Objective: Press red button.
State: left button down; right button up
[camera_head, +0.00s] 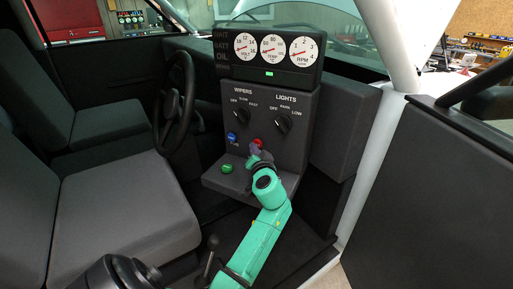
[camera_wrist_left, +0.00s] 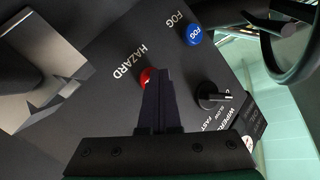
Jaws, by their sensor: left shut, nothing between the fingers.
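The red button (camera_head: 257,143) sits on the dark dashboard panel, below and between the wipers and lights knobs. In the left wrist view the red button (camera_wrist_left: 147,77), beside the word HAZARD, is partly hidden behind the fingertips. My left gripper (camera_head: 256,155) is shut and empty, its tips at or just in front of the red button. In the left wrist view the closed fingers (camera_wrist_left: 164,75) overlap the button's right side. I cannot tell whether they touch it. My right gripper is not in view.
A blue button (camera_head: 232,136) and a green button (camera_head: 226,169) are near the red one. The wipers knob (camera_head: 240,113) and lights knob (camera_head: 284,122) stick out above. The steering wheel (camera_head: 187,95) is left of the panel, and a grey seat (camera_head: 120,215) is in front.

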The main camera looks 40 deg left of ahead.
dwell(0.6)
pick_arm(q)
jog(key=shift+s+d, duration=0.1)
jog(key=shift+s, duration=0.35)
jog(key=shift+s, duration=0.1)
jog(key=s, duration=0.2)
jog(key=s+d, duration=0.1)
jog(key=s, duration=0.2)
jog(key=shift+s+d, duration=0.25)
jog(key=shift+s, duration=0.1)
